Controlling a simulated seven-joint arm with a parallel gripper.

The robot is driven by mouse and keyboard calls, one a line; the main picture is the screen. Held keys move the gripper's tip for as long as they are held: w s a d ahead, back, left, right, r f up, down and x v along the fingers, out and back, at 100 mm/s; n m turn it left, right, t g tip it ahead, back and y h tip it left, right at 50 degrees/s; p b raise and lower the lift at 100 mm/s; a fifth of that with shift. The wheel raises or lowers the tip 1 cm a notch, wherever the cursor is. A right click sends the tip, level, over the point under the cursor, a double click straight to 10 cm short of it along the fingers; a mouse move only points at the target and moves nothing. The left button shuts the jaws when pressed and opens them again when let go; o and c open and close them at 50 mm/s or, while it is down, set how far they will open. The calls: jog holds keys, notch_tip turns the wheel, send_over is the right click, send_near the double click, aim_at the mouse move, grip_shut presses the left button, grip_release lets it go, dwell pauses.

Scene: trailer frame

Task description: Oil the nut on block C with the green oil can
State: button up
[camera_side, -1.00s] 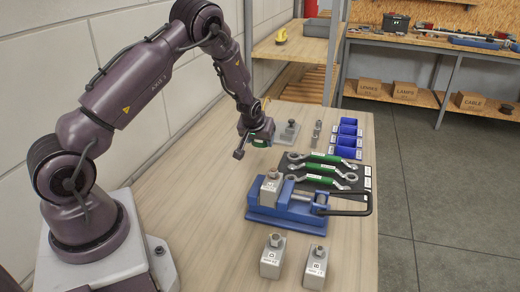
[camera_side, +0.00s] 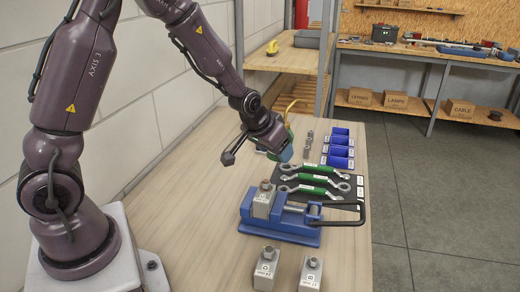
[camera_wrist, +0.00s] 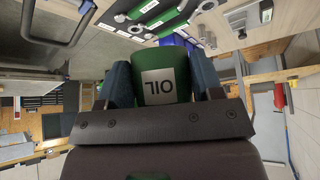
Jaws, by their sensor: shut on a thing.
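My gripper (camera_side: 284,147) is shut on the green oil can (camera_wrist: 160,72), whose label "OIL" reads upside down in the wrist view. In the side view the can is mostly hidden behind the gripper, with a yellow spout (camera_side: 291,105) showing above it. The gripper is tilted and raised above the bench, behind the vise. A grey block with a nut (camera_side: 263,200) stands in the blue vise (camera_side: 278,228). Two more blocks stand in front, one on the left (camera_side: 265,268) and one on the right (camera_side: 310,272). I cannot tell which block is C.
Green-handled wrenches (camera_side: 314,180) lie on a black mat (camera_side: 353,197) right of the gripper. Blue bins (camera_side: 341,146) and small metal parts (camera_side: 308,144) stand behind. The vise handle (camera_side: 362,203) sticks out to the right. Bare bench lies left of the vise.

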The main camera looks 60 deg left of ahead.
jog(key=s+d+r+m+h, duration=0.2)
jog(key=s+d+m, duration=0.15)
jog(key=d, duration=0.85)
jog(key=s+f+n+g, duration=0.6)
jog(key=s+f+n, duration=0.1)
jog(key=n, duration=0.5)
jog(key=shift+d+g, duration=0.25)
jog(key=shift+g, duration=0.05)
dwell(2.4)
